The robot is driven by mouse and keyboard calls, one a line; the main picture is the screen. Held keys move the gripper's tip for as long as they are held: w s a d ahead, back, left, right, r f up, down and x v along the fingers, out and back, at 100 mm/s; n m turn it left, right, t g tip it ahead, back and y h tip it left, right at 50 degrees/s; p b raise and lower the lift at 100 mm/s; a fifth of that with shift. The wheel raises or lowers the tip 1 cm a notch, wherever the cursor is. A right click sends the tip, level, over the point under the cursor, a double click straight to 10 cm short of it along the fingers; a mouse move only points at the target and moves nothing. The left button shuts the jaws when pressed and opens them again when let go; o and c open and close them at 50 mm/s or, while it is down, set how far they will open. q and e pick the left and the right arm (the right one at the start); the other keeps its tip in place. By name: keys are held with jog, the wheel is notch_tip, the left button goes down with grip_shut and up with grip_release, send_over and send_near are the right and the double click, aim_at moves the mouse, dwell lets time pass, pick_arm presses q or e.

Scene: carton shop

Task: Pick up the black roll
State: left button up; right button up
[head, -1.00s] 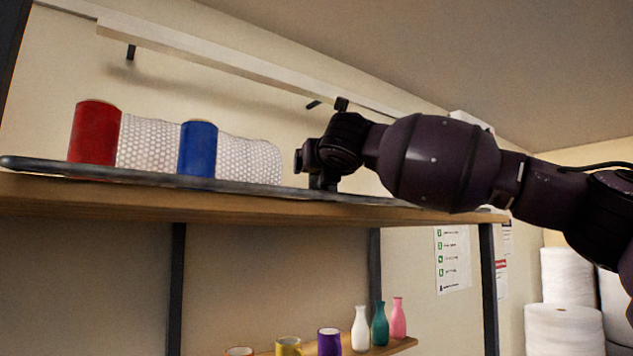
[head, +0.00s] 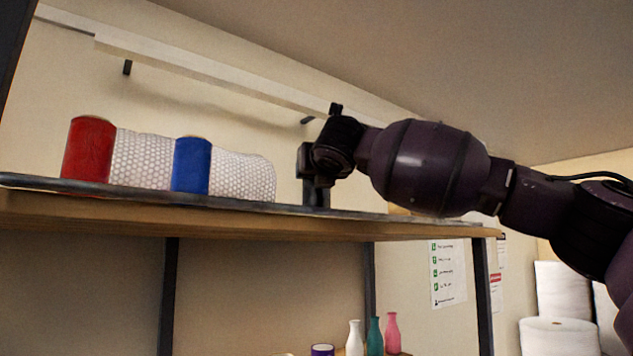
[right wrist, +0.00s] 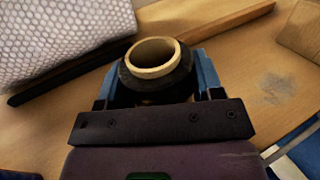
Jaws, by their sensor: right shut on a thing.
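The black roll (right wrist: 150,88) stands in the right wrist view with its pale cardboard core facing the camera. My right gripper (right wrist: 157,76) is shut on it, with one blue finger on each side. In the head view the dark body of the roll (head: 316,197) shows under my right gripper (head: 308,165), above the upper shelf's front edge. That edge may hide the roll's base, so I cannot tell whether it touches the shelf. My left gripper is not in view.
A red roll (head: 88,148), a blue roll (head: 191,165) and white bubble wrap (head: 140,158) are on the upper shelf (head: 240,225), left of my gripper. A brown carton (right wrist: 300,30) lies at upper right in the wrist view. Bottles (head: 374,337) stand below.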

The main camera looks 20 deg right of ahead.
notch_tip(320, 180, up, 18)
dwell(0.5)
